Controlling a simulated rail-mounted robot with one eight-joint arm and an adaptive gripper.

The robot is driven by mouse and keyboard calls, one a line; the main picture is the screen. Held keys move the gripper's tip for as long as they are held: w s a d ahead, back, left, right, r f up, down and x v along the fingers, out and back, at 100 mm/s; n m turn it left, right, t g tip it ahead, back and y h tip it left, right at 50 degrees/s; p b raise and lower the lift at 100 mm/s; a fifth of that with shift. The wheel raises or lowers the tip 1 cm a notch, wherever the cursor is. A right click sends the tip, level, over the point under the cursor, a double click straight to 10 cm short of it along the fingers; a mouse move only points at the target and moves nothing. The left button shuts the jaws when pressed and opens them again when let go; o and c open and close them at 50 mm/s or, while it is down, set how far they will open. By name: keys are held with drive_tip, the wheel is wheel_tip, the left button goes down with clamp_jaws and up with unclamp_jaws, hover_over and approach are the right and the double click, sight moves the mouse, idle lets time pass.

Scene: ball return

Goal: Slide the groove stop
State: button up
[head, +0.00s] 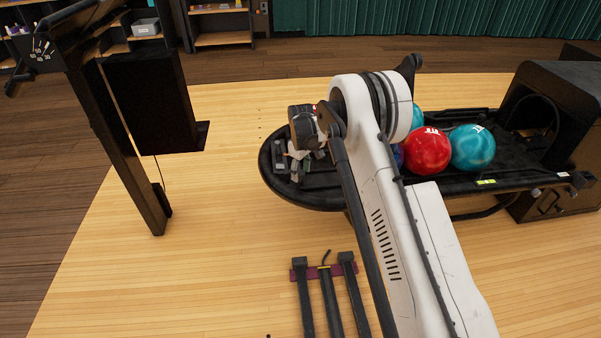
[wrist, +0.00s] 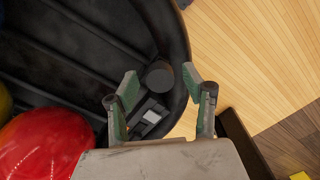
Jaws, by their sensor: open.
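The black ball return tray (head: 330,190) has long grooves, which show in the wrist view (wrist: 75,55). At its rounded end, a dark round knob (wrist: 160,75) and a dark block with a pale grey face (wrist: 151,117) sit close together. They look like the groove stop, but I cannot tell whether they are one piece. My gripper (wrist: 158,80) is open, with its green-padded fingers on either side of the knob in the picture. Contact cannot be told. In the head view my gripper (head: 306,162) hangs over the tray's left end, partly hiding the stop area.
A red ball (head: 427,151) and a teal ball (head: 473,148) lie on the tray, with others partly hidden behind my arm. The black ball return housing (head: 572,100) stands at right. A black stand (head: 125,150) rises at left.

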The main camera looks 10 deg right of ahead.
wheel_tip(320, 180, up, 12)
drive_tip(key=shift+f, duration=0.15)
idle(0.3)
drive_tip(key=s+d+r+m+t, duration=0.2)
drive_tip(key=s+d+r, duration=0.2)
drive_tip(key=s+r, duration=0.7)
drive_tip(key=s+d+r+m+t, duration=0.1)
drive_tip(key=s+d+r+m, duration=0.2)
drive_tip(key=s+r, duration=0.85)
drive_tip(key=s+d+m+t, duration=0.2)
drive_tip(key=s, duration=1.1)
drive_tip(key=s+d+m+t, duration=0.2)
drive_tip(key=s+d, duration=0.1)
drive_tip(key=s, duration=0.9)
wheel_tip(320, 180, up, 14)
drive_tip(key=p, duration=1.4)
drive_tip(key=shift+s+a+p, duration=0.25)
drive_tip(key=shift+p, duration=0.1)
